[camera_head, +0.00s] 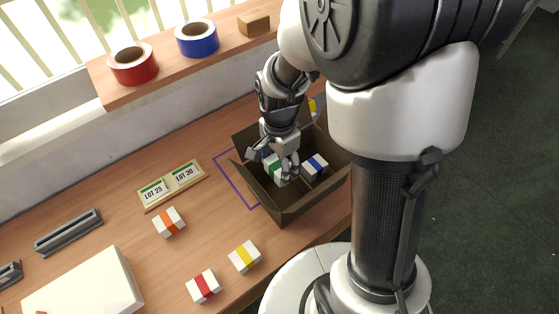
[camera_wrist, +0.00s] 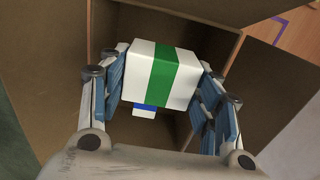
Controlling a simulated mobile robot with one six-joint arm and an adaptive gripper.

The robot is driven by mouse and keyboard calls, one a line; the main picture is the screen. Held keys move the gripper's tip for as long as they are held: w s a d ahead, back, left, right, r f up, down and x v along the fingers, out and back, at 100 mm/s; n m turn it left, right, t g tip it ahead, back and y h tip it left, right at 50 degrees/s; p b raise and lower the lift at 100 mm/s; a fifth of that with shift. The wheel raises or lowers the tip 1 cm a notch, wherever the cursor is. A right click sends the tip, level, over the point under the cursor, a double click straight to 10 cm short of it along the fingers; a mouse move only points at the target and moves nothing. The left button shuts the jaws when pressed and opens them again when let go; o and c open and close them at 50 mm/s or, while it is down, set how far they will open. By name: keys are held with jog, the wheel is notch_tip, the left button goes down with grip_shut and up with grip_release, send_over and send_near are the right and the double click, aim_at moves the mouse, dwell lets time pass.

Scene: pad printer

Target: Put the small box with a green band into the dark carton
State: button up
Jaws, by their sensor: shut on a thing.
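The small white box with a green band (camera_wrist: 162,74) is between the fingers of my gripper (camera_wrist: 160,85), which is shut on it. In the head view the green-banded box (camera_head: 275,168) shows at my gripper (camera_head: 277,162), over the open dark carton (camera_head: 296,207). The wrist view shows the carton's brown walls and flaps (camera_wrist: 262,50) around the held box. A white box with a blue band (camera_head: 315,167) is inside the carton, and part of it shows below the held box in the wrist view (camera_wrist: 145,109). I cannot tell if the held box touches the carton floor.
Boxes with orange (camera_head: 169,222), yellow (camera_head: 244,257) and red (camera_head: 204,286) bands lie on the table. A LOT sign plate (camera_head: 171,186) lies left of the carton.

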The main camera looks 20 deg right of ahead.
notch_tip(320, 180, down, 8)
jog(key=b, duration=0.5)
jog(key=shift+f+b, duration=0.5)
jog(key=shift+f, duration=1.65)
jog(key=o, duration=1.1)
jog(key=shift+o, duration=0.2)
notch_tip(320, 180, up, 12)
jog(key=p, duration=1)
